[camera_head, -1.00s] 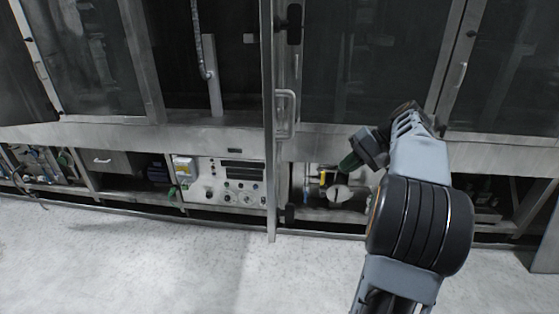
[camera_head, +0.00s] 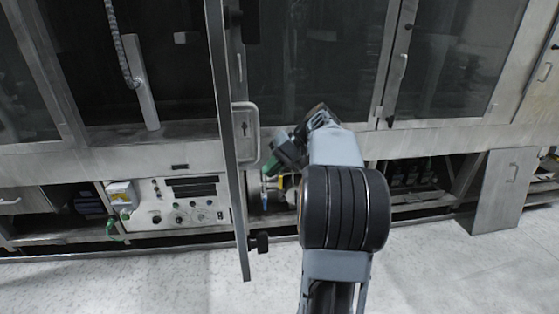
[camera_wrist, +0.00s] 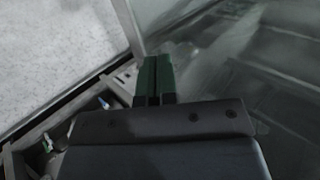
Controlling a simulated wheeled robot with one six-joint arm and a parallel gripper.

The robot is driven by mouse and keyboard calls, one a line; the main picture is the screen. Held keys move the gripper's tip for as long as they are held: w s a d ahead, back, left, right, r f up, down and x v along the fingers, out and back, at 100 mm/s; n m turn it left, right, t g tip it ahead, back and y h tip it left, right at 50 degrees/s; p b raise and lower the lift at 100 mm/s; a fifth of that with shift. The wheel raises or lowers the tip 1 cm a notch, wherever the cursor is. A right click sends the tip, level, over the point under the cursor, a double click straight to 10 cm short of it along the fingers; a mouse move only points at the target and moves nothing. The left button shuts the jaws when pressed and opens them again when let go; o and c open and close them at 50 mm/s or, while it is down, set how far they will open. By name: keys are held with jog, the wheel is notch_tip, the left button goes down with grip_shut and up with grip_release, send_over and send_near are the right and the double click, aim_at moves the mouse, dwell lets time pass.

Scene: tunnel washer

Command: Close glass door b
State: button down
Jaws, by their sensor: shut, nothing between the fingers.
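A tall metal-framed door (camera_head: 232,180), which I take to be glass door b, stands open and nearly edge-on in the head view. No letter on it is readable. A D-shaped handle (camera_head: 255,130) sits on its right side. My gripper (camera_head: 268,166) is right of the door edge and just below the handle in the picture. I cannot tell whether it touches the door. In the wrist view its green fingers (camera_wrist: 154,78) are together and empty, with a blurred pale panel beyond them on the right.
A control panel (camera_head: 172,205) with knobs is low on the left. A closed glass door (camera_head: 445,60) is on the right. A grey panel with a handle (camera_head: 497,190) leans out low at far right. The pale floor (camera_head: 180,285) in front is clear.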

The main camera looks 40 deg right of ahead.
jog(key=w+a+f, duration=0.2)
jog(key=a+f, duration=0.1)
jog(key=a, duration=0.3)
jog(key=shift+w+a+p, duration=0.2)
jog(key=shift+w+p, duration=0.15)
jog(key=shift+w, duration=0.05)
